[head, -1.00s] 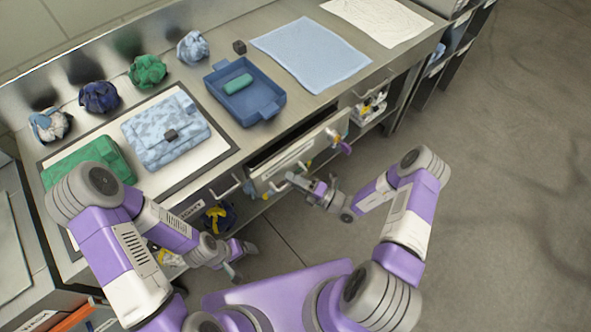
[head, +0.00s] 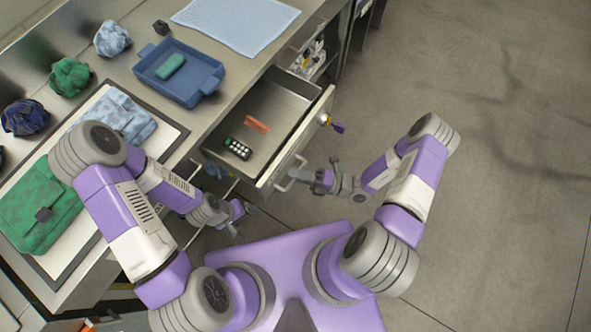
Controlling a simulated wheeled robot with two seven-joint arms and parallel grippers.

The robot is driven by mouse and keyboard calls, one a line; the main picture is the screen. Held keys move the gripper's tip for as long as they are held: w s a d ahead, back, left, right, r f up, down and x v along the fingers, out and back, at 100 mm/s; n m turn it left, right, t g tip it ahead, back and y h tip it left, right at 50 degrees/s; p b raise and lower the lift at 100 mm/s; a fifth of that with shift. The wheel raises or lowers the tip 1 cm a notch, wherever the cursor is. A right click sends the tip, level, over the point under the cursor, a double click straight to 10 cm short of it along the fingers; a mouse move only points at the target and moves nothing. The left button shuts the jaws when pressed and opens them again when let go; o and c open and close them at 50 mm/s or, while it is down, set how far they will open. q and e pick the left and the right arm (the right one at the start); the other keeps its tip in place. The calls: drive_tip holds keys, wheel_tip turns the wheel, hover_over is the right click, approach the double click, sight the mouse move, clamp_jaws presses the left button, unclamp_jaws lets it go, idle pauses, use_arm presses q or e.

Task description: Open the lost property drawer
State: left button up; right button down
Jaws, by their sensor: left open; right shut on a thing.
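The drawer (head: 281,97) under the counter stands well open, its metal inside in view. My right gripper (head: 303,175) is shut on the drawer handle (head: 287,178) at the drawer's front. A key with a purple tag (head: 334,125) sticks out of the front near its far end. The writing on the front cannot be read from here. My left gripper (head: 236,222) is open and empty, low beside the counter, left of the drawer's near end.
On the counter (head: 148,70) are a blue tray (head: 181,90) with a green case (head: 170,66), a pale blue cloth (head: 235,22), a green bag (head: 42,208), a light blue bag (head: 125,112) and several crumpled bags. The floor (head: 500,170) at the right is clear.

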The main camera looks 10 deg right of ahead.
drive_tip(key=c, duration=1.4)
unclamp_jaws()
drive_tip(key=shift+d, duration=0.1)
drive_tip(key=v, duration=0.7)
drive_tip(key=shift+d, duration=0.2)
drive_tip(key=shift+s+f, duration=0.1)
drive_tip(key=shift+s, duration=0.15)
